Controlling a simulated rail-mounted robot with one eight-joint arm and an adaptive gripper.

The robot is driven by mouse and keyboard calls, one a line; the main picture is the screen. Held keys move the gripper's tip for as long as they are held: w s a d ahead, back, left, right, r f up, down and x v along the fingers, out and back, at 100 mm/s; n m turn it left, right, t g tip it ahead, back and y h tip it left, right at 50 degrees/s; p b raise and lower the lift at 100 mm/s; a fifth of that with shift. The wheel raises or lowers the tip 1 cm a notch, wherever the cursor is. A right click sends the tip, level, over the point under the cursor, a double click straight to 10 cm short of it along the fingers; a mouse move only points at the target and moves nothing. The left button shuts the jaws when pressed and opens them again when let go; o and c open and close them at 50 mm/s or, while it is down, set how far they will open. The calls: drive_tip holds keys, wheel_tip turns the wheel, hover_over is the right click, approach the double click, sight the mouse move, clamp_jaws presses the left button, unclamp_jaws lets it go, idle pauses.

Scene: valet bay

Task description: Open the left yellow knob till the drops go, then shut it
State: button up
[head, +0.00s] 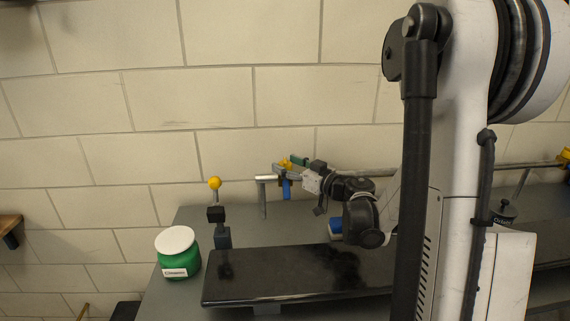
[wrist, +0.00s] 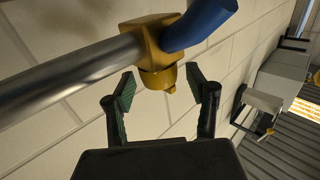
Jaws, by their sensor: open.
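In the head view, the left yellow tap knob (head: 286,162) sits at the end of a metal pipe against the tiled wall, with a blue spout (head: 286,189) hanging below. In the wrist view, the yellow knob (wrist: 158,77) sticks out of a yellow tap body (wrist: 151,36) on the pipe; the blue spout (wrist: 200,24) leaves its upper right. My gripper (wrist: 165,82) is open, its green-padded fingers on either side of the knob with visible gaps. In the head view my gripper (head: 291,166) is small and partly overlaps the tap. I see no drops.
Another yellow tap (head: 564,156) is at the far right. A green tub (head: 178,263) with a white lid stands left on the grey bench (head: 190,216). A yellow ball-topped lever (head: 214,184) rises beside it. A dark slab (head: 285,280) lies in front; a blue object (head: 335,225) is behind it.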

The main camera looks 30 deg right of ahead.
drive_tip(key=shift+w+a, duration=0.2)
drive_tip(key=shift+w, duration=0.3)
drive_tip(key=c, duration=1.3)
drive_tip(key=shift+o, duration=0.2)
drive_tip(key=shift+f, duration=0.1)
drive_tip(key=shift+d+n+y+b, duration=0.1)
drive_tip(key=shift+n+y+b, duration=0.2)
drive_tip(key=shift+y+b, duration=0.15)
drive_tip(key=shift+c, duration=0.2)
drive_tip(key=o, duration=1.3)
drive_tip(key=shift+s, duration=0.1)
drive_tip(key=v, duration=1.2)
drive_tip(key=shift+r, duration=0.25)
